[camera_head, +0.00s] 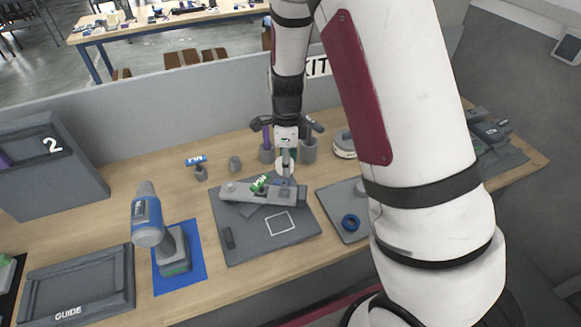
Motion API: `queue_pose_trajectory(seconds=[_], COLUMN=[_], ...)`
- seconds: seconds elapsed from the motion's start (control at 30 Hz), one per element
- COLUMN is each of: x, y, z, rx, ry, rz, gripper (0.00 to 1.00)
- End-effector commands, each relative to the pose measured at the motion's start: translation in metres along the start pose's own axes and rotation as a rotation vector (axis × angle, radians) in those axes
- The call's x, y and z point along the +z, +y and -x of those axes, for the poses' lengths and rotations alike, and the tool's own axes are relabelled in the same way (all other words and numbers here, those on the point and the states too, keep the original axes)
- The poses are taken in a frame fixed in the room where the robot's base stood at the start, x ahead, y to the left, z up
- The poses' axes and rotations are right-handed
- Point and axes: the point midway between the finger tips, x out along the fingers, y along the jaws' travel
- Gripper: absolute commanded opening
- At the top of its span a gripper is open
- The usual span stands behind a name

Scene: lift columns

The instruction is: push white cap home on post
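My gripper (286,158) points down over the back right part of a grey work mat, small and far from the camera. A whitish round piece (280,167), perhaps the white cap, shows at its fingertips. I cannot tell whether the fingers hold it or only touch it. Right below is a grey fixture (242,193) with a light block at its right end. A post under the cap cannot be made out; the fingers and cap hide that spot. A green piece with white marks (260,182) sits on the fixture, left of my gripper.
The dark grey mat (250,245) has a white square outline. A drill (150,225) stands on a blue mat at left. Tool holders (309,150) stand close behind my gripper. A blue ring (351,222) lies on another mat at right, partly hidden by my arm.

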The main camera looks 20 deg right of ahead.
Motion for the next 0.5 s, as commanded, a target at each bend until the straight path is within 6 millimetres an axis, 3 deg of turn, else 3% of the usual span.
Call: queue_pose_trajectory(seconds=[0.17, 0.5], x=[-0.001, -0.001], y=[0.0, -0.002], z=[-0.003, -0.03], rx=[0.0, 0.0], ry=[0.002, 0.002], rz=[-0.021, -0.02], gripper=[0.12, 0.12])
